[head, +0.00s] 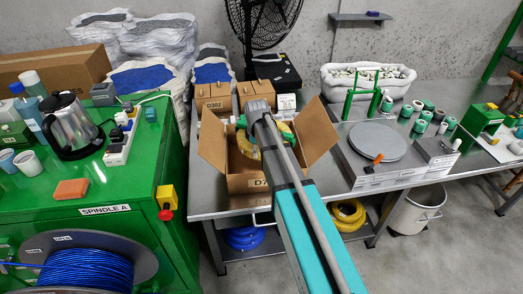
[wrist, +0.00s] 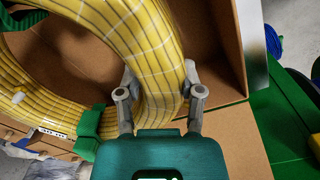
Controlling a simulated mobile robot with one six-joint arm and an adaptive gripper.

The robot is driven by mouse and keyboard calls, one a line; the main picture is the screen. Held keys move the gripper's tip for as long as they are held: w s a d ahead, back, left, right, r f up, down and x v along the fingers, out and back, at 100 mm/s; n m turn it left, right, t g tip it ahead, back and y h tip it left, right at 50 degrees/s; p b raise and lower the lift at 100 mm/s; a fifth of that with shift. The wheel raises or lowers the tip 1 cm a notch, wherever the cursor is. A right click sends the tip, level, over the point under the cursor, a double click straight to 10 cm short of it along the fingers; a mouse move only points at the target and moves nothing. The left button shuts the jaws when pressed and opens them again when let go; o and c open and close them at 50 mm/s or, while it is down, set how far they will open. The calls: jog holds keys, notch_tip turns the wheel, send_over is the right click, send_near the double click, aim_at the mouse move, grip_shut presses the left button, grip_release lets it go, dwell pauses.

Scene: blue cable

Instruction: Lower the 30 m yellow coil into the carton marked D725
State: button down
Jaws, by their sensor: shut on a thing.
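My gripper (wrist: 160,84) is shut on the ring of a thick yellow coil (wrist: 92,12), one finger on each side. The coil has green clips and a small tag too small to read. In the head view the coil (head: 243,146) is at the mouth of an open carton (head: 238,184), tilted and partly hidden by my arm. The carton's flaps are spread, and its front label shows only "D7"; my arm covers the rest. The wrist view shows the carton's brown inside (wrist: 222,45) behind the coil. I cannot tell whether the coil touches the carton's floor.
Small closed cartons (head: 213,97), one marked D302, stand behind the open carton. A round grey plate (head: 377,142) on a stand is to its right. The green bench (head: 110,190) is close on the left. Another yellow coil (head: 347,214) and a blue coil (head: 243,238) lie below the table.

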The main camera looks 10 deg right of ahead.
aim_at(258, 159)
jog(key=shift+f+b, duration=5.15)
jog(key=shift+f, duration=0.2)
jog(key=shift+f+b, duration=0.55)
jog(key=c, duration=0.6)
grip_release()
jog(key=shift+o, duration=0.2)
jog(key=o, duration=0.6)
jog(key=shift+c, duration=0.2)
jog(key=shift+r, duration=0.1)
jog(key=shift+r+p, duration=3.45)
jog(key=shift+p, duration=0.05)
